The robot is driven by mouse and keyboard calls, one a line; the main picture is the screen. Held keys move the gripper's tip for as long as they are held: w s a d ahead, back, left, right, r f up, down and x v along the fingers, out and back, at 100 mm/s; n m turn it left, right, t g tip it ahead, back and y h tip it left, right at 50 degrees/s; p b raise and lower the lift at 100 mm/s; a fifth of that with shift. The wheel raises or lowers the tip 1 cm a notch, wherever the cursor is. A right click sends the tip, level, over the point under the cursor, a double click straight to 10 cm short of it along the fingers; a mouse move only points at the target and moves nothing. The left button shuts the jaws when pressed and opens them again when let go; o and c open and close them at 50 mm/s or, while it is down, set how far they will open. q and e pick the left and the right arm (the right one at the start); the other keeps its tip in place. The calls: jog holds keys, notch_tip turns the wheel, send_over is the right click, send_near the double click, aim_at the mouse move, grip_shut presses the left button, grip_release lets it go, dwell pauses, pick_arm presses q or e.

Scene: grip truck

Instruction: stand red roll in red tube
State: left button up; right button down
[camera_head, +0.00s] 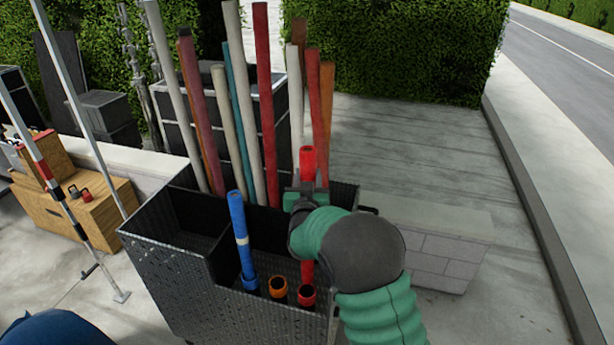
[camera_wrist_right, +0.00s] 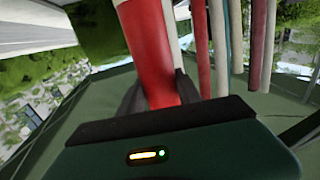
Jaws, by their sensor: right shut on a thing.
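My right gripper (camera_head: 306,197) is shut on the red roll (camera_head: 307,162) and holds it upright over the cart. In the right wrist view the red roll (camera_wrist_right: 150,50) stands between the dark fingers (camera_wrist_right: 155,92). The roll's lower part shows below my gripper and meets the red tube (camera_head: 307,297) in the picture. The tube's dark mouth shows, and I cannot tell whether the roll's end is above it or behind it. My right forearm hides some of the cart here. My left gripper is not in view.
The black metal cart (camera_head: 165,265) holds a blue roll (camera_head: 240,230) standing in a blue tube and an orange tube (camera_head: 278,287) with an open mouth. Several tall rolls (camera_head: 264,100) stand behind my gripper. A low block wall (camera_head: 430,240) is at right.

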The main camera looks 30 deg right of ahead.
notch_tip(320, 180, down, 20)
jog(key=b, duration=1.3)
jog(key=shift+s+a+r, duration=0.15)
jog(key=shift+a+r, duration=0.05)
jog(key=shift+a, duration=0.1)
dwell(1.0)
jog(key=shift+f+b, duration=0.25)
jog(key=shift+b, duration=0.25)
dwell(0.4)
jog(key=c, duration=0.7)
grip_release()
jog(key=shift+c, duration=0.2)
jog(key=shift+f, duration=0.1)
